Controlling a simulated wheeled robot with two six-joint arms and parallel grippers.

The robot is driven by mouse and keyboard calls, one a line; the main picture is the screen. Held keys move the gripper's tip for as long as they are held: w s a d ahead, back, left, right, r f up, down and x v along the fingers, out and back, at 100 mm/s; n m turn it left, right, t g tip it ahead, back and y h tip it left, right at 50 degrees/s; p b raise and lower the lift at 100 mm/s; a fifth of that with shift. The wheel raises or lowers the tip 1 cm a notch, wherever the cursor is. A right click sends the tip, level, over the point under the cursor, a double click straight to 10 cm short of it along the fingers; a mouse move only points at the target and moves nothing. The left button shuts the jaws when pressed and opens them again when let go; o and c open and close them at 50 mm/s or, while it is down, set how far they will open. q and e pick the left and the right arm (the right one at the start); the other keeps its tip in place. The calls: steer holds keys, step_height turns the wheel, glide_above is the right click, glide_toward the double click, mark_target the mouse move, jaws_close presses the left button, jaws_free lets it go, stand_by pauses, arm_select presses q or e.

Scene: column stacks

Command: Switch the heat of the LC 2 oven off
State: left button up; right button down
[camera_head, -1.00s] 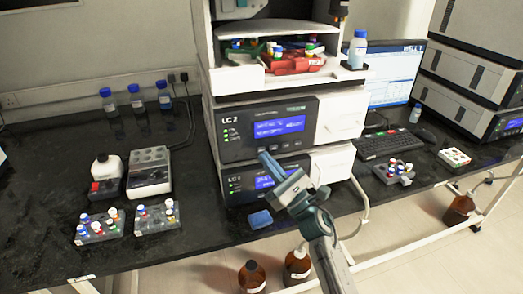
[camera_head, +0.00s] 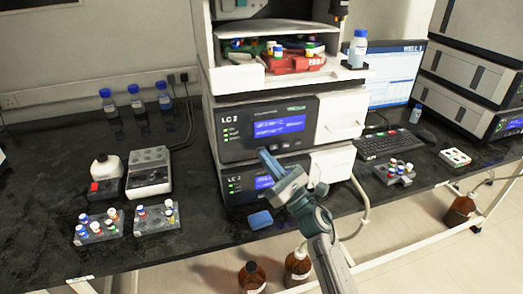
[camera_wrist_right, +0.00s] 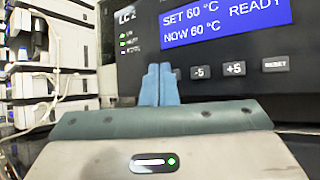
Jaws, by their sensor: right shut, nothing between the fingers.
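The LC 2 oven (camera_head: 233,128) is the dark-fronted unit in the middle of the bench, with a blue display (camera_head: 280,126). In the right wrist view its display (camera_wrist_right: 225,20) reads SET 60 °C, NOW 60 °C, READY. Below it are buttons marked -5 (camera_wrist_right: 199,72), +5 (camera_wrist_right: 234,69) and RESET (camera_wrist_right: 275,64). My right gripper (camera_head: 264,154) is shut and empty, its blue fingertips (camera_wrist_right: 160,72) in front of the panel left of the -5 button. They partly hide a button there; contact cannot be told. My left gripper is not in view.
A similar unit (camera_head: 233,196) with a blue display sits directly below the oven. A tray of coloured caps (camera_head: 290,62) is above. Vial racks (camera_head: 98,229) stand left, a keyboard (camera_head: 385,146) right. A small blue item (camera_head: 260,220) lies at the front.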

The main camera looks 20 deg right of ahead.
steer(key=shift+w, duration=0.4)
stand_by(0.6)
steer(key=shift+s, duration=0.85)
steer(key=s, duration=0.5)
steer(key=shift+d+b, duration=0.1)
steer(key=shift+b, duration=0.25)
